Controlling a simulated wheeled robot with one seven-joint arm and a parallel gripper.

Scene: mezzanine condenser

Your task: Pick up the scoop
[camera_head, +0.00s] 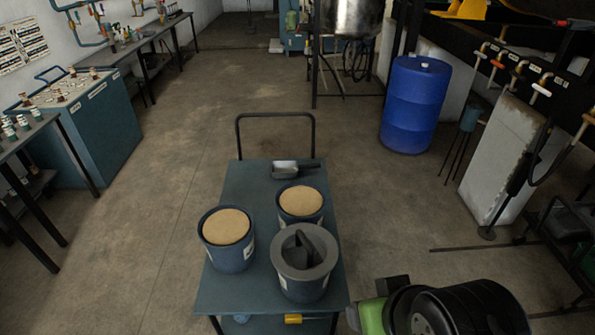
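A small metal scoop (291,170) lies near the far end of the blue-grey cart top (238,285), below the cart's black push handle. Its open, light-coloured pan is to the left and its short dark grip points right. It stands apart behind the buckets, with nothing visibly touching it. My gripper is not in view, so its position and opening cannot be seen.
Two blue buckets with tan contents, one left (227,259) and one right (301,220), stand on the cart. A third bucket (303,288) has a grey ring and dark insert. A blue drum (414,105) stands at right. Floor left of the cart is clear.

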